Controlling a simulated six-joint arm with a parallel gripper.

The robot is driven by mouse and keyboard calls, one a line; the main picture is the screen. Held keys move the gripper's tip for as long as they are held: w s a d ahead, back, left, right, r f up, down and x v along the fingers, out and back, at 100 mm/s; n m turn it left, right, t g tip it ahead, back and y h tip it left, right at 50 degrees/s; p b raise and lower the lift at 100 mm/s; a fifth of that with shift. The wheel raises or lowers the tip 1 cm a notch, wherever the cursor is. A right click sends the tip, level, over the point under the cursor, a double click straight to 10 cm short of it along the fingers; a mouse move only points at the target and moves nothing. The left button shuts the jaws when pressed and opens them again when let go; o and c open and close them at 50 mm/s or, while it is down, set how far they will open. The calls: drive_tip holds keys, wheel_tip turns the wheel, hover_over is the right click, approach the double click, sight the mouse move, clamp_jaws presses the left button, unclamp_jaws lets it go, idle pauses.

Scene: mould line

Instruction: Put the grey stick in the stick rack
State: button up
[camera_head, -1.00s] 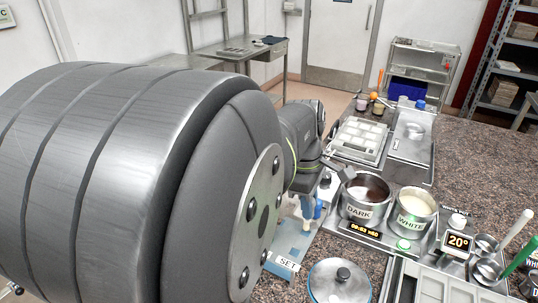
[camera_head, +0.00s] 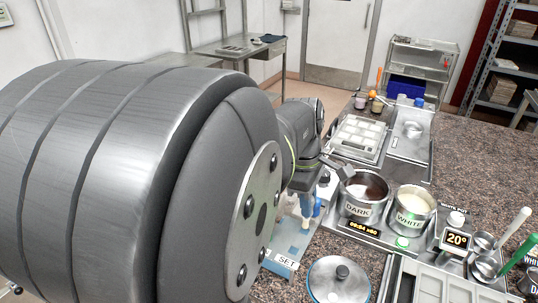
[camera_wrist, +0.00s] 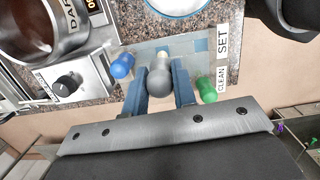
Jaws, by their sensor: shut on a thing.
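The grey stick (camera_wrist: 158,80) shows its rounded grey head in the wrist view. My gripper (camera_wrist: 160,72) has its two blue fingers shut on it, one on each side. The stick rack (camera_wrist: 198,46) lies below, a pale blue and grey piece with SET and CLEAN labels. A blue-headed stick (camera_wrist: 122,66) is left of the fingers and a green-headed stick (camera_wrist: 207,90) is right. A pale tip shows just beyond the grey head.
The DARK pot (camera_head: 366,196) and WHITE pot (camera_head: 411,212) stand close to the right of my gripper. A round lid (camera_head: 338,282) lies in front. A mould tray (camera_head: 358,138) is behind the pots.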

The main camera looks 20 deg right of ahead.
sight(305, 227)
drive_tip(key=shift+f, duration=0.15)
drive_tip(key=shift+f, duration=2.85)
drive_tip(key=o, duration=1.5)
drive_tip(key=shift+c, duration=0.2)
drive_tip(key=shift+r, duration=3.5)
drive_tip(key=shift+f, duration=0.15)
